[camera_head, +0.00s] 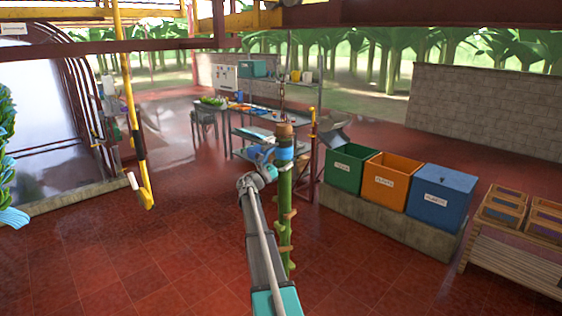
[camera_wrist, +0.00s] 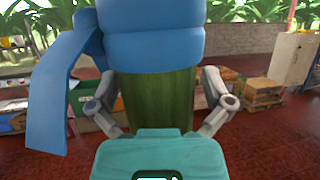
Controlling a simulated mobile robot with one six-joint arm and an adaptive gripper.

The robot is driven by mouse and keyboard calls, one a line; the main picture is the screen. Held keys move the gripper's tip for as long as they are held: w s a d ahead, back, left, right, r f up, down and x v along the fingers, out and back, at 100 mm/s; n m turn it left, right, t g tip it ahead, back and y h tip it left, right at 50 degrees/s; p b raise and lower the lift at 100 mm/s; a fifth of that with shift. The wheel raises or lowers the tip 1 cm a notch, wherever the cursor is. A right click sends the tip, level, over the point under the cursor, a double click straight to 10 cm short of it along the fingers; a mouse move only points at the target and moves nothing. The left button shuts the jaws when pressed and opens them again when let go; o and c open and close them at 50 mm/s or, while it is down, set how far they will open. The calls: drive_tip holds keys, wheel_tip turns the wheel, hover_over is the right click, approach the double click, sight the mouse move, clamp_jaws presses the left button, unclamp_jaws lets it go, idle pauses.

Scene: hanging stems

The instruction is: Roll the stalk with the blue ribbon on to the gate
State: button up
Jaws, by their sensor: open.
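The stalk (camera_head: 285,190) hangs upright from a chain in the middle of the head view, green with brown stubs down its side. A blue ribbon (camera_head: 287,152) is wrapped near its brown top. In the wrist view the ribbon (camera_wrist: 150,38) is large and close, with a loose tail hanging at the left. My gripper (camera_wrist: 160,104) is open, its fingers on either side of the green stalk (camera_wrist: 158,92) just below the ribbon. I cannot tell whether the fingers touch the stalk. In the head view my gripper (camera_head: 268,172) is partly hidden at the stalk. I cannot make out the gate for certain.
A yellow post (camera_head: 130,100) hangs at the left. Green (camera_head: 345,168), orange (camera_head: 390,180) and blue (camera_head: 440,197) bins stand on a concrete ledge at the right. A worktable (camera_head: 245,118) stands behind the stalk. Another blue-wrapped bunch (camera_head: 8,160) shows at the left edge. The red floor at left is clear.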

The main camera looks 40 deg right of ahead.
idle(0.4)
drive_tip(key=s+a+f+m+t+y+b, duration=0.1)
drive_tip(key=s+a+f+m+y+b, duration=0.2)
drive_tip(key=a+f, duration=0.7)
drive_tip(key=s+a+f+m+t+y+b, duration=0.25)
drive_tip(key=a+f+m+y, duration=0.2)
drive_tip(key=a+f, duration=0.55)
drive_tip(key=s+a+f+m+t+y+b, duration=0.1)
drive_tip(key=s+a+f+m+y+b, duration=0.2)
drive_tip(key=a+f, duration=0.75)
drive_tip(key=s+a+f+m+y+b, duration=0.1)
drive_tip(key=s+a+f+y+b, duration=0.1)
drive_tip(key=a, duration=0.8)
drive_tip(key=s+a+f+m+y+b, duration=0.2)
drive_tip(key=s+a+f+y, duration=0.2)
drive_tip(key=a, duration=0.7)
drive_tip(key=s+a+f+m+y+b, duration=0.1)
drive_tip(key=s+a+y, duration=0.4)
drive_tip(key=a, duration=0.6)
wheel_tip(320, 180, down, 2)
drive_tip(key=shift+a+f+m+b, duration=0.25)
drive_tip(key=shift+m+b, duration=0.15)
drive_tip(key=shift+m, duration=0.15)
